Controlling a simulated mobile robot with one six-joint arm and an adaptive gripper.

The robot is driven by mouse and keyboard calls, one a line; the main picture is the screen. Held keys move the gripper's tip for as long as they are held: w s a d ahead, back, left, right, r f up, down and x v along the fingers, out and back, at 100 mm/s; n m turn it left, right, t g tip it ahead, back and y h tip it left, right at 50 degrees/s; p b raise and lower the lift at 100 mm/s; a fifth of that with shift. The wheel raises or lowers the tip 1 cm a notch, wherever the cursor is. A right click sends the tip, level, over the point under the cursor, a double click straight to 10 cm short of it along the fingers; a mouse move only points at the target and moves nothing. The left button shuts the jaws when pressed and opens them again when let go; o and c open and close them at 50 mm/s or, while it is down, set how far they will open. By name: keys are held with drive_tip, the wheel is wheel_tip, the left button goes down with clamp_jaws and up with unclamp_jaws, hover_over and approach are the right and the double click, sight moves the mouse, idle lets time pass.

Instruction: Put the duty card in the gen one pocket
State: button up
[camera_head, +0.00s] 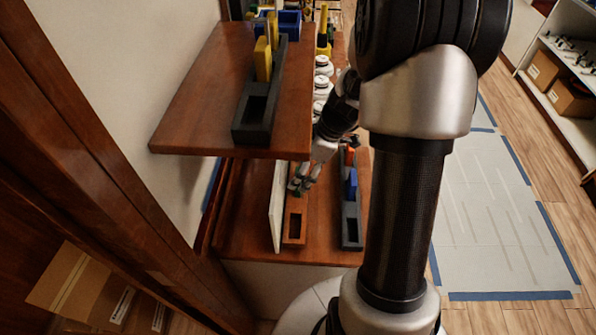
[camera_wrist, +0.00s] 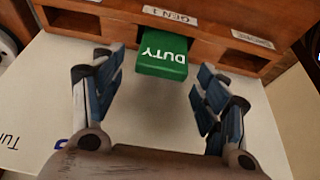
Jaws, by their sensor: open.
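The green duty card (camera_wrist: 162,54), lettered DUTY, is at the middle opening of a wooden pocket rack (camera_wrist: 225,38) in the wrist view. A GEN 1 label (camera_wrist: 170,15) is above that opening. The card's near end sticks out; its far end is hidden under the rack's edge. My gripper (camera_wrist: 160,78) is open, with one finger on each side of the card and gaps between them and it. In the head view my gripper (camera_head: 303,183) is low over the wooden counter, and the card cannot be made out.
Another labelled pocket (camera_wrist: 244,60) is to the right. In the head view a wooden shelf (camera_head: 200,105) overhangs the counter at left, and a dark holder (camera_head: 351,225) stands right of my gripper.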

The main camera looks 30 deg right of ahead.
drive_tip(key=p+v, duration=0.2)
drive_tip(key=v, duration=0.8)
